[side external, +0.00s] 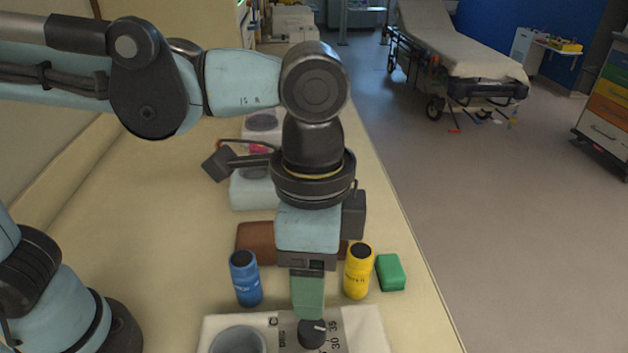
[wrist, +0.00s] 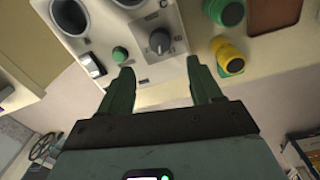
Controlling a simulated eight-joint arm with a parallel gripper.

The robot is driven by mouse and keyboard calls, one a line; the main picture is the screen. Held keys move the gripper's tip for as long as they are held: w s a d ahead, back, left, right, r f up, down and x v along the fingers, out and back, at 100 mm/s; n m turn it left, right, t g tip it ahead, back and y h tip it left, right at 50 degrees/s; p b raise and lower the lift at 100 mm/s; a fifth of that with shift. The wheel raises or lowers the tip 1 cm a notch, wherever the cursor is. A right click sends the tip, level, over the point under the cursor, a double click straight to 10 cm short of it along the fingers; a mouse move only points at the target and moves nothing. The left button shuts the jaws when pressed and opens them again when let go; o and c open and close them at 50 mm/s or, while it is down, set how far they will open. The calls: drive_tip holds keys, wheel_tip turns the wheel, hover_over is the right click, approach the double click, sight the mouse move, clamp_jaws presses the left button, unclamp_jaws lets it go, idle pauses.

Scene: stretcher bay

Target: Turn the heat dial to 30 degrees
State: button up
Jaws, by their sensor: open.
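The heat dial (side external: 312,333) is a dark round knob on a pale control panel (side external: 366,330) at the bottom of the side view. Labels 30 and 35 show to its right; I cannot tell its exact setting. In the wrist view the dial (wrist: 160,41) sits on the panel just beyond my fingertips, roughly between them in the picture. My gripper (side external: 308,314) points down over the panel, with its green fingers close to the dial and partly covering the area behind it. In the wrist view my gripper (wrist: 162,68) is open, with nothing between its fingers.
A grey round well (side external: 238,341) is left of the dial. A blue bottle (side external: 245,279) stands left of my gripper, and a yellow bottle (side external: 358,272) and green block (side external: 391,272) stand right. A brown object (side external: 256,240) lies behind. A green button (wrist: 119,55) is beside the dial.

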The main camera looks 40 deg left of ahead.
drive_tip(key=shift+r, duration=1.3)
drive_tip(key=shift+a, duration=0.1)
drive_tip(key=w+a+f+n+t, duration=0.2)
drive_tip(key=a+n, duration=0.1)
drive_tip(key=a, duration=0.5)
drive_tip(key=w+a+f+n+t, duration=0.2)
drive_tip(key=a+n+t, duration=0.1)
drive_tip(key=a, duration=0.5)
drive_tip(key=w+a+f+n+t, duration=0.2)
drive_tip(key=a+n, duration=0.3)
drive_tip(key=a, duration=0.3)
drive_tip(key=shift+a+f+t, duration=0.3)
drive_tip(key=shift+a, duration=0.1)
